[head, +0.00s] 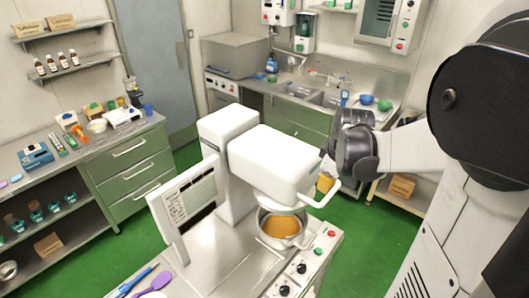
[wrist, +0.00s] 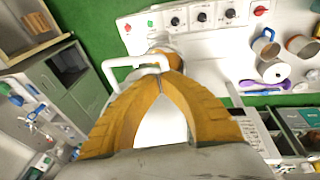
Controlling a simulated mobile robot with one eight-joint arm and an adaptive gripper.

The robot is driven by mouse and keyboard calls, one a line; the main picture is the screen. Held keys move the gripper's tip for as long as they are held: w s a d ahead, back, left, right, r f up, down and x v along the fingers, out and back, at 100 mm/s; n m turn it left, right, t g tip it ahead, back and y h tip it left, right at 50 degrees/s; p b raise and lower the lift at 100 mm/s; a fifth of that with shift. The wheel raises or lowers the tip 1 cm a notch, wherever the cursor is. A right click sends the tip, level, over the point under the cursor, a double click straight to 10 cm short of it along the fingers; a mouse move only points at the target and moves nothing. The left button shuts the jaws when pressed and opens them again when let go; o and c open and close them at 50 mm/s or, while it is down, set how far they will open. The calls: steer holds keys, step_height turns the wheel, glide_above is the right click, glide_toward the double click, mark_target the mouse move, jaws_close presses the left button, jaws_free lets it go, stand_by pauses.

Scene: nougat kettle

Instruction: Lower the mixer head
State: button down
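The white mixer head (head: 275,160) sits in front of its white column, above a steel bowl (head: 283,228) of orange-brown mass. Whether it is fully level is hard to tell. A white bar handle (head: 328,195) sticks out from its front right side. My gripper (head: 325,182) is beside the head, near the handle, its yellow finger partly hidden. In the wrist view, the tips of my gripper (wrist: 165,76) meet, with the white head showing between the finger bases. The handle (wrist: 132,62) lies just past the tips, to the left; contact is unclear.
A panel with red, green and black knobs (head: 302,268) lies in front of the bowl. A purple spoon (head: 153,283) lies on the steel table. A sink counter (head: 320,95) is behind; green floor is open at right.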

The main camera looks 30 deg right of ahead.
steer(key=p+x, duration=0.1)
steer(key=x, duration=0.7)
steer(key=shift+w+f, duration=0.1)
steer(key=shift+f, duration=0.15)
steer(key=shift+f, duration=0.15)
step_height(320, 180, down, 17)
steer(key=b, duration=1.7)
steer(key=shift+f+b, duration=0.25)
steer(key=shift+b, duration=0.1)
